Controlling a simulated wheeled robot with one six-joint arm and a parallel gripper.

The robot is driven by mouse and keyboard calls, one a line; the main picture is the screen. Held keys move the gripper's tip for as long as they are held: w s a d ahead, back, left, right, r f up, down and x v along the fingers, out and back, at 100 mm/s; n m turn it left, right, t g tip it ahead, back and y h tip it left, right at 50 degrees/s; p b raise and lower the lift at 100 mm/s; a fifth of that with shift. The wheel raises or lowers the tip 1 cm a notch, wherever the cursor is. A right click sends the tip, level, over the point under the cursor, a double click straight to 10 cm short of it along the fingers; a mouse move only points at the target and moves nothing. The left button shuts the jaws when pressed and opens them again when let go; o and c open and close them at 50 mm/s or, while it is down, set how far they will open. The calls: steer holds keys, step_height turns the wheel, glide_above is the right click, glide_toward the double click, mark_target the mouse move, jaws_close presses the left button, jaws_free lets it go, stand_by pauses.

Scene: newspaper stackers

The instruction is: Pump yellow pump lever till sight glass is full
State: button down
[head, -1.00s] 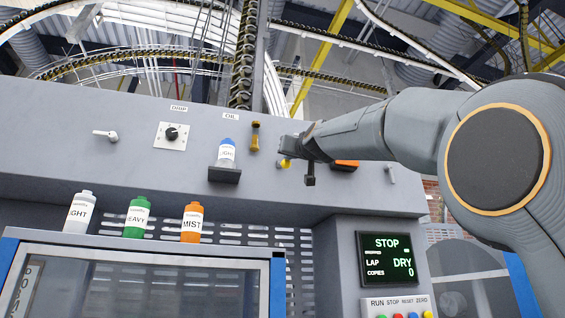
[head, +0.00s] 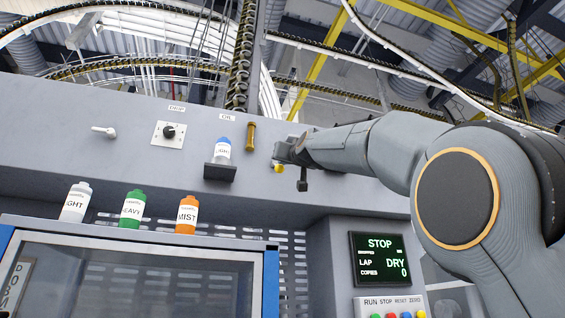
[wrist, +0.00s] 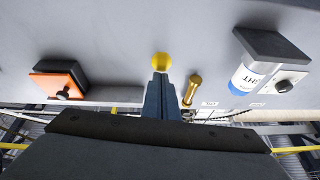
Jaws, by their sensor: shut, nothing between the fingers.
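The yellow pump lever's round knob (head: 278,168) shows just below my gripper (head: 283,153) in the head view. In the wrist view the yellow knob (wrist: 161,62) sits right at the tips of my shut fingers (wrist: 161,78). The fingers hold nothing between them; whether they touch the knob I cannot tell. The rest of the lever is hidden.
An orange-faced box (wrist: 60,87) is on the panel. Three bottles, including a green one (head: 132,209), stand on the cabinet below. The screen (head: 380,257) reads STOP and DRY.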

steer(key=shift+w+a+f+b, duration=0.1)
steer(key=shift+w+f+b, duration=0.2)
steer(key=shift+f, duration=0.2)
steer(key=shift+w+f+b, duration=0.2)
steer(key=shift+f+b, duration=0.1)
steer(key=shift+f, duration=0.15)
steer(key=s+d+f+b, duration=0.2)
steer(key=s+b, duration=0.3)
steer(key=s, duration=0.6)
steer(key=shift+s+d, duration=0.35)
steer(key=shift+d, duration=0.25)
stand_by(0.4)
